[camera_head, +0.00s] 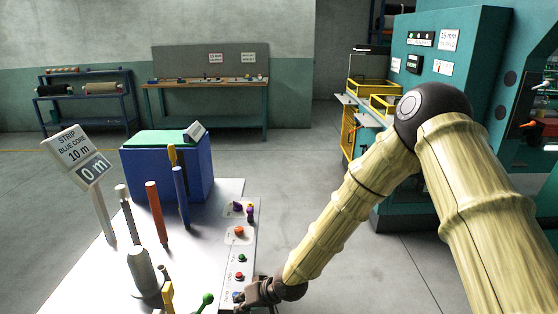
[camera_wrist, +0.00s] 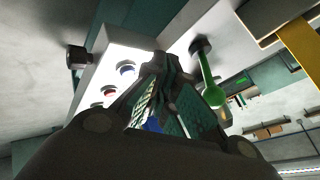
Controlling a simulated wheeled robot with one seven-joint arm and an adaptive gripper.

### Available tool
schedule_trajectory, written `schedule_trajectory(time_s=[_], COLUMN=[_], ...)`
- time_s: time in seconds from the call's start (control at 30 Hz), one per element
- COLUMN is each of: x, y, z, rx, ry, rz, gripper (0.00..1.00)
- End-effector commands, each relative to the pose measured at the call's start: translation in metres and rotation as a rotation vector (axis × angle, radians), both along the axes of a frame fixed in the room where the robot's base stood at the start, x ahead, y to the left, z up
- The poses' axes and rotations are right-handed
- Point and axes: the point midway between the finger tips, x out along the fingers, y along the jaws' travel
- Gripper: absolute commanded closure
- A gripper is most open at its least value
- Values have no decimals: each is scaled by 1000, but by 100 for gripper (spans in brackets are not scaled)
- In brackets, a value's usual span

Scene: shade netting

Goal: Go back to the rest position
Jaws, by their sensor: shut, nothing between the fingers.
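My gripper (camera_head: 250,294) is at the near end of a white table (camera_head: 215,215), low beside the button panel (camera_head: 250,212). It is shut and empty. In the wrist view my gripper (camera_wrist: 163,68) shows close up, its fingers together. Beyond the fingers there are a blue button (camera_wrist: 127,70) and a red button (camera_wrist: 109,91) on the white panel. A lever with a green knob (camera_head: 207,299) stands left of my gripper; it also shows in the wrist view (camera_wrist: 210,94), right of the fingers. I cannot tell whether my fingertips touch the panel.
Upright coloured rods (camera_head: 156,210), a grey cone-shaped post (camera_head: 143,272) and a sign (camera_head: 78,155) reading "STRIP BLUE CORE 10 m" and "0 m" stand on the table. A blue bin (camera_head: 150,170) is behind. A teal machine (camera_head: 480,60) is at right. Floor between is clear.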

Motion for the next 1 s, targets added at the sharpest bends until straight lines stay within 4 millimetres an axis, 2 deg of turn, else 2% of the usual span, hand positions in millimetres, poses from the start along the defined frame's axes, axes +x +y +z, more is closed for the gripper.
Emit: schedule_trajectory(time_s=[0.27, 0.37, 0.5, 0.7, 0.9, 1.0], x=[-41, -67, -111, -179, -250, -286], y=[-40, -64, -106, -169, -234, -267], z=[-48, -74, -110, -151, -176, -182], rx=[-47, -80, -140, -248, -379, -451], ry=[71, 112, 172, 253, 325, 358], rz=[-50, -80, -132, -203, -265, -292], gripper=[100, 100, 100, 100, 100, 100])
